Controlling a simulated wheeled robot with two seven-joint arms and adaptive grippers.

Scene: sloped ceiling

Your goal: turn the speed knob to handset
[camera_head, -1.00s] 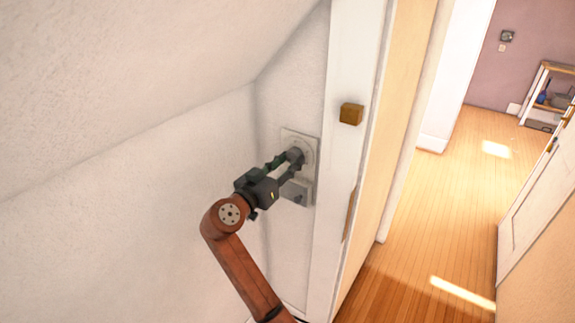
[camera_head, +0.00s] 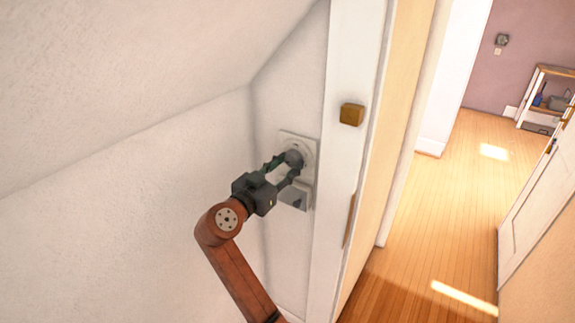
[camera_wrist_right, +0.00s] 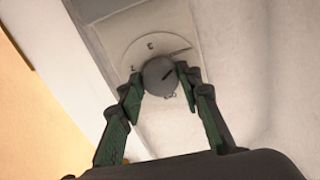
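The speed knob (camera_head: 294,157) is a round grey knob on a pale wall plate (camera_head: 311,146) in the narrow wall beside the door frame. The wrist view shows the knob (camera_wrist_right: 157,82) on a round dial (camera_wrist_right: 143,48) with small marks around it; I cannot read them. My left gripper is out of view.
A small grey box (camera_head: 295,196) sits on the wall below the knob. A white door frame (camera_head: 345,60) with a brown block (camera_head: 351,114) stands just right. A sloped ceiling (camera_head: 130,70) hangs at left. Wooden floor (camera_head: 440,220) is open beyond the doorway.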

